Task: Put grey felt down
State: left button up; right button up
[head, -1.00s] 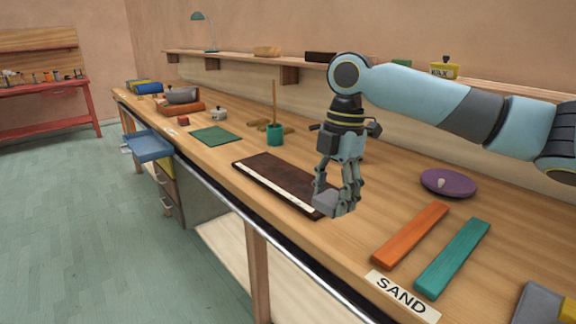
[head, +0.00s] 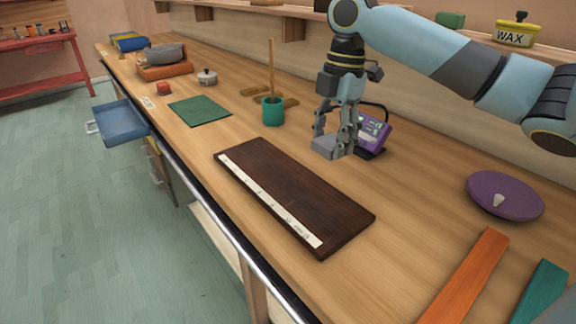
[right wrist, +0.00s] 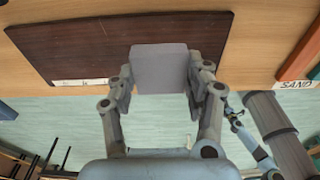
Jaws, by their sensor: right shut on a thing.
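My right gripper (head: 334,146) is shut on the grey felt (head: 327,148), a light grey block. It holds the block up in the air; in the head view both appear beyond the dark brown board (head: 300,192) with its white labelled strip. In the right wrist view the grey felt (right wrist: 160,69) sits between the two fingers and covers part of the board (right wrist: 90,48). How high it is above the bench is hard to tell. In the right wrist view, a small jointed part (right wrist: 238,115) at the right may be my left gripper; its jaws are unclear.
A purple device (head: 372,131) with a handle stands behind the gripper. A teal cup (head: 272,112) with a stick and a green mat (head: 200,111) lie left. A purple disc (head: 504,196), an orange bar (head: 466,280) and a teal bar (head: 544,293) lie right. Bare bench surrounds the board.

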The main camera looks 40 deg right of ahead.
send_near(286, 180)
jog(key=shift+s+f, duration=0.5)
jog(key=shift+s, duration=0.4)
jog(key=shift+w+a+f, duration=0.25)
jog(key=shift+w+f, duration=0.15)
jog(key=shift+w, duration=0.15)
jog(key=shift+w+a+f, duration=0.2)
jog(key=shift+w+f, duration=0.2)
jog(key=shift+w, duration=0.2)
jog(key=shift+f, duration=0.3)
notch_tip(286, 180, down, 3)
jog(key=shift+r, duration=0.2)
jog(key=shift+f, duration=0.4)
pick_arm(q)
jog(key=shift+w+d+f, duration=0.1)
jog(key=shift+f, duration=0.05)
pick_arm(e)
jog(key=shift+f, duration=0.15)
